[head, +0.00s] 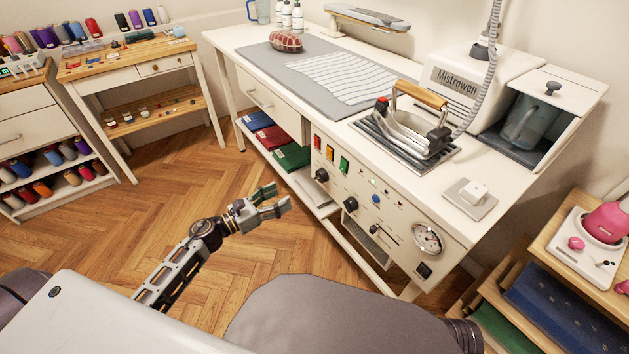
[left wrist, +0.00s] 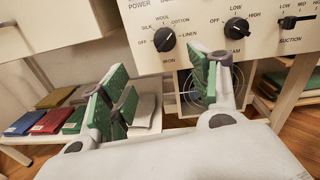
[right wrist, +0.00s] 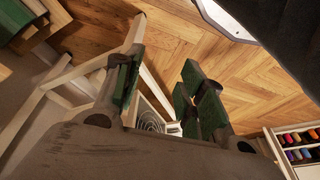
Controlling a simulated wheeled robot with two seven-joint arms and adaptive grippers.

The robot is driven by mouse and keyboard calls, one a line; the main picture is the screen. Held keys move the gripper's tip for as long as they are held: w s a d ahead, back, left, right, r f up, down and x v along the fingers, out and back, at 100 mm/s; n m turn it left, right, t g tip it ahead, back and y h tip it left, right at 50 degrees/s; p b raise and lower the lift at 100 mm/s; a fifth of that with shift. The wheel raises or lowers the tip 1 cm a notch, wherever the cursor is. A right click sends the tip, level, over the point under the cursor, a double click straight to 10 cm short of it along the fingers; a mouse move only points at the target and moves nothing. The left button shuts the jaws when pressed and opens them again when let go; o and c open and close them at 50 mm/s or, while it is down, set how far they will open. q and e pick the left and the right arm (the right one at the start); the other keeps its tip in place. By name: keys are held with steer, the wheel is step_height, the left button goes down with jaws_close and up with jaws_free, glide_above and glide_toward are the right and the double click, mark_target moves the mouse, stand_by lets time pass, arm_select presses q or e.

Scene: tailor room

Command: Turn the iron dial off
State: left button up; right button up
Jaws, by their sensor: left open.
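The iron dial is a round black knob (head: 321,175) on the white front panel of the ironing station. It also shows in the left wrist view (left wrist: 164,39), ringed by off, silk, wool, cotton and linen marks; I cannot tell its exact setting. My left gripper (head: 278,198) is open and empty, in front of the panel, apart from the dial and left of it in the head view. In the left wrist view its green-padded fingers (left wrist: 165,88) stand apart below the dial. My right gripper (right wrist: 165,92) is open and empty, seen only in the right wrist view.
A steam dial (left wrist: 236,28) and a suction slider (left wrist: 296,21) sit right of the iron dial. An iron (head: 412,130) rests on a plate on the worktop (head: 350,140). Folded cloths (head: 272,137) lie on the shelf beneath. The wooden floor (head: 270,255) before the panel is clear.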

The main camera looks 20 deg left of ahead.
arm_select(q)
steer(key=shift+d+r+m+h+b, duration=0.3)
steer(key=shift+d+r+m+b, duration=0.1)
steer(key=shift+m, duration=0.5)
arm_select(e)
steer(key=shift+w+r, duration=0.35)
steer(key=shift+r, duration=0.1)
arm_select(q)
steer(key=shift+w, duration=0.1)
glide_toward(317, 178)
steer(key=shift+x, duration=4.9)
arm_select(e)
steer(key=shift+a+r, duration=0.1)
steer(key=shift+r, duration=0.3)
arm_select(q)
steer(key=shift+w+a, duration=0.1)
steer(key=shift+c, duration=0.2)
